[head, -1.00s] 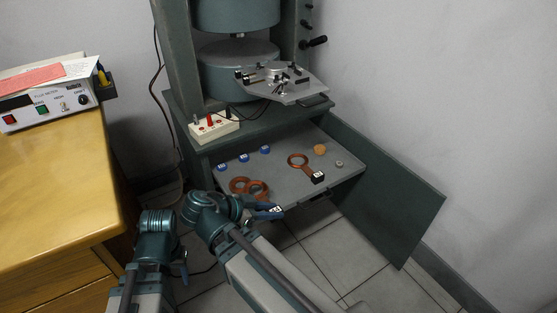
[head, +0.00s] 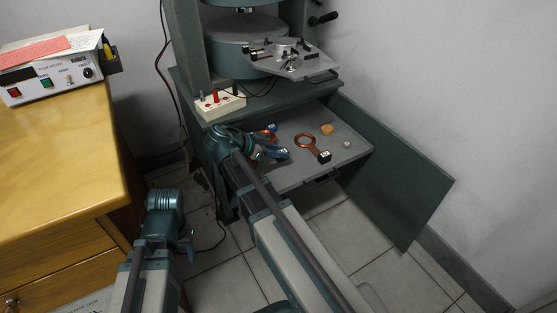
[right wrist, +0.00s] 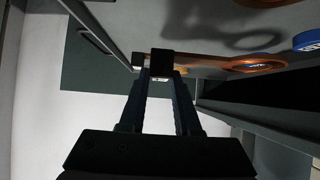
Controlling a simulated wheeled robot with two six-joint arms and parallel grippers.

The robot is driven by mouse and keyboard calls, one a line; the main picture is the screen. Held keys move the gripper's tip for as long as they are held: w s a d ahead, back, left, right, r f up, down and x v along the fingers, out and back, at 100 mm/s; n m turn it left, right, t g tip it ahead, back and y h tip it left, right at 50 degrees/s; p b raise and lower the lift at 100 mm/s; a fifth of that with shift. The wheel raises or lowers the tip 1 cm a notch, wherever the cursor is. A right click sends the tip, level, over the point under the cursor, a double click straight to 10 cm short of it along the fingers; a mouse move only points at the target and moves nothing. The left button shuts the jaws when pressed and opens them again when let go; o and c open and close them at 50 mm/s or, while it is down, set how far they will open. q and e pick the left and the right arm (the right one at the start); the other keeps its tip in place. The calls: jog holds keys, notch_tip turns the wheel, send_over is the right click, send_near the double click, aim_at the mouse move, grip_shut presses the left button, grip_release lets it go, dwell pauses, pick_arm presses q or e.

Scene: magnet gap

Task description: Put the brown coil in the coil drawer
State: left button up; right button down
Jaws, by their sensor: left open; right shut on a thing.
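My right gripper (head: 281,152) is over the open grey drawer (head: 352,155) at the cabinet's base. It is shut on the black block (right wrist: 162,62) of a brown coil; its ring is mostly hidden behind my arm in the head view. In the right wrist view the block is between the fingertips. Another brown coil (head: 305,141) with a black labelled block (head: 324,157) lies flat in the drawer, right of my gripper. The right wrist view shows a copper ring (right wrist: 256,66) beyond the fingers. My left gripper (head: 191,246) hangs open and empty by the desk.
An orange piece (head: 327,129) and a grey round piece (head: 347,144) lie in the drawer's right part. An open cabinet door (head: 395,185) stands to the right. The magnet with its plate (head: 292,62) is above. A wooden desk (head: 60,180) is at left.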

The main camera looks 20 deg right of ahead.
aim_at(277, 160)
jog(key=shift+f+b, duration=1.9)
jog(key=shift+r, duration=0.15)
jog(key=c, duration=0.6)
grip_release()
